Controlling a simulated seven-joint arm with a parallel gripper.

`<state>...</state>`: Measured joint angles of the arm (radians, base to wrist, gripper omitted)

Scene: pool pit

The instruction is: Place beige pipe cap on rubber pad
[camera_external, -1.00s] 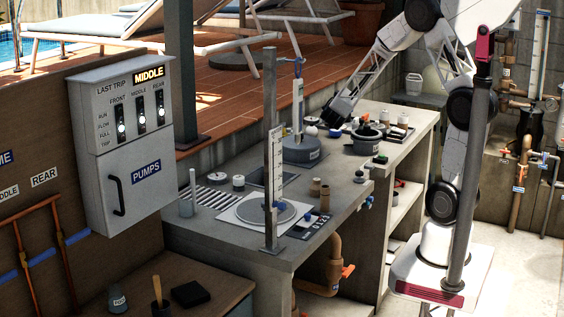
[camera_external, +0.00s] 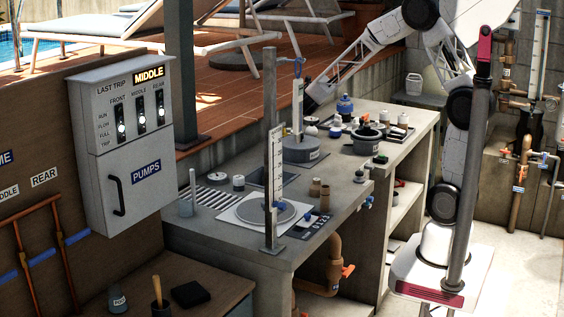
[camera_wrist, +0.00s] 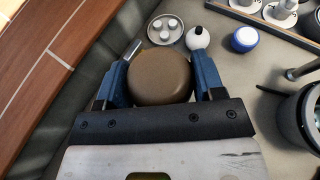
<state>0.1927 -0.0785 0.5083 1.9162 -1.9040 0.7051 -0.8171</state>
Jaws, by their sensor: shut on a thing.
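My gripper (camera_wrist: 164,75) is shut on the beige pipe cap (camera_wrist: 160,77), a round brownish disc held between its two blue fingers in the wrist view. In the external view my gripper (camera_external: 310,103) is over the back of the counter, and I cannot make out the cap there. A black square pad (camera_external: 190,293) lies on the low bench at front left. A dark flat square (camera_external: 277,174) also lies on the counter. I cannot tell for certain which of them is the rubber pad.
A blue container (camera_external: 345,105) and a dark round pot (camera_external: 366,139) stand on the far counter. Two brown cylinders (camera_external: 325,198) stand by the counter's front edge.

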